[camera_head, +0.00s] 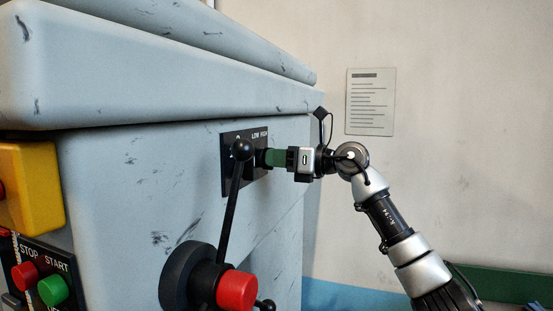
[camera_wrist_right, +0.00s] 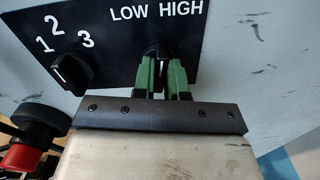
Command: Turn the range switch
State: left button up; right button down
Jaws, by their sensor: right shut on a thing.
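The range switch (camera_wrist_right: 158,55) is a dark knob under the LOW and HIGH labels on a black panel (camera_wrist_right: 110,50). My right gripper (camera_wrist_right: 160,75) has its green fingers shut on this switch, one finger on each side. In the head view my right gripper (camera_head: 268,157) reaches the panel (camera_head: 229,175) from the right. The fingers and the lever's ball hide most of the switch there. In the wrist view the knob's visible tip lies between the two labels; its exact setting is hard to tell. My left gripper is not in view.
A second knob (camera_wrist_right: 72,73) marked 1, 2, 3 sits left of the switch. A black lever (camera_head: 232,200) stands in front of the panel, above a red cap (camera_head: 237,290). A START button (camera_head: 53,290) is at lower left. Free room lies to the right.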

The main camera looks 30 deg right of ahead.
jog(key=m, duration=0.4)
jog(key=shift+d+r+m, duration=0.1)
jog(key=shift+r+m, duration=0.05)
jog(key=shift+m, duration=0.25)
dwell(0.4)
jog(key=c, duration=1.2)
grip_release()
jog(key=shift+o, duration=0.2)
jog(key=b+v, duration=0.5)
jog(key=v, duration=0.5)
jog(key=shift+s+d+b, duration=0.3)
jog(key=shift+b, duration=0.05)
